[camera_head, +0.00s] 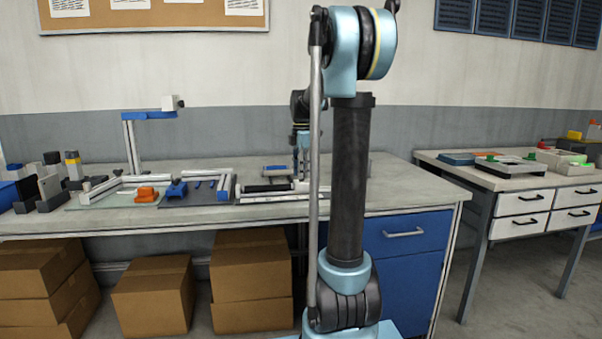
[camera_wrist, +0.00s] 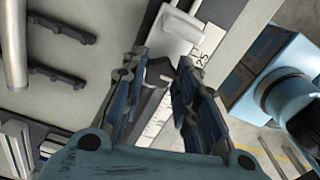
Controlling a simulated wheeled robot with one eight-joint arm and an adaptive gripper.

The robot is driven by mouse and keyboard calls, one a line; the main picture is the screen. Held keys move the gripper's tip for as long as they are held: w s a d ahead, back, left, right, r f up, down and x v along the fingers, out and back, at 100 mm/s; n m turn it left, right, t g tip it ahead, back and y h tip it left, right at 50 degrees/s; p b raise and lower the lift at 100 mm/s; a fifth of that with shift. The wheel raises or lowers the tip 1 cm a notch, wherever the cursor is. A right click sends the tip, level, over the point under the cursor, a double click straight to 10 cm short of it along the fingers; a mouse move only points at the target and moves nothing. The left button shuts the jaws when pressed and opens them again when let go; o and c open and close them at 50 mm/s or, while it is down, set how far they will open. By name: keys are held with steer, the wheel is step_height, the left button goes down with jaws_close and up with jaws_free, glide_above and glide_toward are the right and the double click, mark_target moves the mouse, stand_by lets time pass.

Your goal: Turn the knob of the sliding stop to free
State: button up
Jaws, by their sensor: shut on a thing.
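Part of the knob is hidden by the fingers. The pale block of the sliding stop (camera_wrist: 178,30) sits just beyond the fingertips, beside a white scale strip (camera_wrist: 210,40) with printed numbers. In the head view my gripper (camera_head: 303,172) is low over the workbench, partly behind my own arm. The knob cannot be made out there. The knob's setting cannot be read.
Dark brackets (camera_wrist: 60,75) lie left of my gripper in the wrist view. A second table (camera_head: 500,175) with trays stands at right.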

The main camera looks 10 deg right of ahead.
steer(key=shift+w, duration=0.2)
steer(key=o, duration=1.1)
steer(key=shift+s, duration=0.1)
step_height(320, 180, up, 12)
steer(key=shift+f, duration=0.1)
